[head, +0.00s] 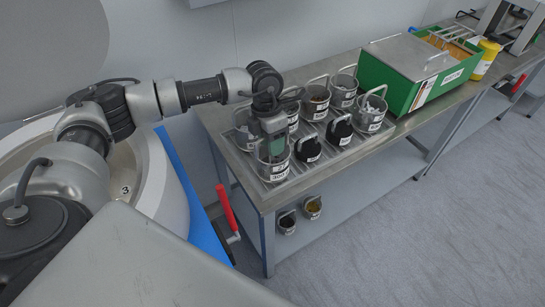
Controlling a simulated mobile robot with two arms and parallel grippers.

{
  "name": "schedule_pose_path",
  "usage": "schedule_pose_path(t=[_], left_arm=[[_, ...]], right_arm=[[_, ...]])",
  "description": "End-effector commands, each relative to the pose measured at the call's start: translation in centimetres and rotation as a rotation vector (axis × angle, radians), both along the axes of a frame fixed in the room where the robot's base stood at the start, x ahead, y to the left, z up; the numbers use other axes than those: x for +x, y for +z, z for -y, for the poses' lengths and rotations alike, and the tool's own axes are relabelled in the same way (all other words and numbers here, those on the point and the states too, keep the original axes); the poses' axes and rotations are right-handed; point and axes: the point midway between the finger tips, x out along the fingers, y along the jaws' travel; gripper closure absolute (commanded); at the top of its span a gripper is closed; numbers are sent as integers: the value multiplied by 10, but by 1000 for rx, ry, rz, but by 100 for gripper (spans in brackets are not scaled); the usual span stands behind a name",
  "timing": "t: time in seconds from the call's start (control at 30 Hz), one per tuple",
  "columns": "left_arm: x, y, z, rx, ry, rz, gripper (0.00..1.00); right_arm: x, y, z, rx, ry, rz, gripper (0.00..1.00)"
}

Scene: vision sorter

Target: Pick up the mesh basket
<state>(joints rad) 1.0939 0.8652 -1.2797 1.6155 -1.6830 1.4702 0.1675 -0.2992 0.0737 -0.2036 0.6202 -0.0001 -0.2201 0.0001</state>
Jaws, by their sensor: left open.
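Several mesh baskets with labels and loop handles stand in a group on a metal tray on the steel table (215,122). The nearest mesh basket (274,173) is at the front left of the group, directly below my left gripper (274,152). The left gripper points down, open, with its fingertips at or just inside the top of that basket. I cannot tell whether they touch its handle. Another mesh basket (371,115) at the right holds pale pieces. A basket with brown contents (315,102) is at the back. My right gripper is not in view.
A green box (408,85) with a metal lid is further right. Two small containers (312,208) are on the lower shelf. A red lever (226,208) stands at the table's left side.

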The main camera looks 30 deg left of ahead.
Motion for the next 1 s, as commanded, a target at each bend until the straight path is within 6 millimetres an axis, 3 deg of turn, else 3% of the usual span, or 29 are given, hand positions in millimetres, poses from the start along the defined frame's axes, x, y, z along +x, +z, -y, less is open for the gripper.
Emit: schedule_pose_path(t=[0.1, 0.37, 1.0], left_arm=[[0, 0, 0, 0, 0, 0, 61], [0, 0, 0, 0, 0, 0, 100], [1, 8, 0, -1, 0, 3, 100]], right_arm=[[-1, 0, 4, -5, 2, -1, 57], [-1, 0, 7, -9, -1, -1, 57], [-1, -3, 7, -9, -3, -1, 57]])
